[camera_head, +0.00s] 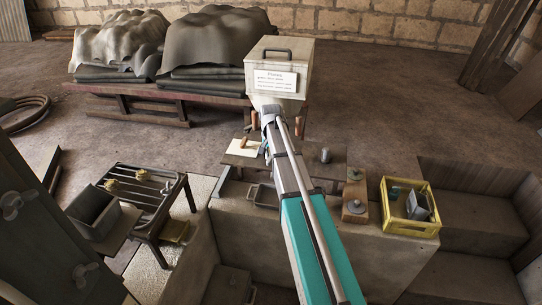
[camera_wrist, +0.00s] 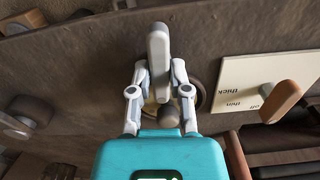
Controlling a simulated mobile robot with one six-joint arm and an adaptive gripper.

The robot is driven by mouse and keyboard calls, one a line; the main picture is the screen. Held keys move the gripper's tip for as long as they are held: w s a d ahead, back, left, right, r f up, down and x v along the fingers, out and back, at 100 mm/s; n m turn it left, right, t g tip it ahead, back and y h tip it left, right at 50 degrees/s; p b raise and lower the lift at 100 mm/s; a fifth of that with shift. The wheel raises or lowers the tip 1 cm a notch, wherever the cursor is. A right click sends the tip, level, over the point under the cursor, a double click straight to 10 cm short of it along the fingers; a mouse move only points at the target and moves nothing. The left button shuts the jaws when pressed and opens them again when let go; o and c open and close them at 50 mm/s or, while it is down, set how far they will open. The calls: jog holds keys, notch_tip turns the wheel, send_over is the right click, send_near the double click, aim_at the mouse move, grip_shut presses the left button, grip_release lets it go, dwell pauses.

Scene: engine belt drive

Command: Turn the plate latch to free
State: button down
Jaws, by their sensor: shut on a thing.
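In the wrist view a pale grey upright lever (camera_wrist: 158,45), which looks like the plate latch, stands out from a dark brown surface. A round brass-coloured part (camera_wrist: 201,97) shows partly behind it. My gripper (camera_wrist: 159,72) has one finger on each side of the lever's lower part and is shut on it. The lever points nearly straight up in the picture. Its base is partly hidden by the fingers. In the head view my gripper (camera_head: 270,113) is at the far end of the arm, below the cream box, and the lever cannot be made out.
A cream plate (camera_wrist: 250,85) marked thick, thin and off, with a wooden handle (camera_wrist: 280,101), sits close right of my gripper. A cream labelled box (camera_head: 276,80) stands behind the arm. A yellow crate (camera_head: 410,225) is at right, a slatted stand (camera_head: 150,190) at left.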

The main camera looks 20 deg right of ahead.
jog(key=m, duration=0.3)
jog(key=shift+m, duration=0.4)
jog(key=m, duration=0.9)
jog(key=shift+m, duration=2.1)
jog(key=c, duration=0.6)
grip_release()
jog(key=shift+n, duration=0.4)
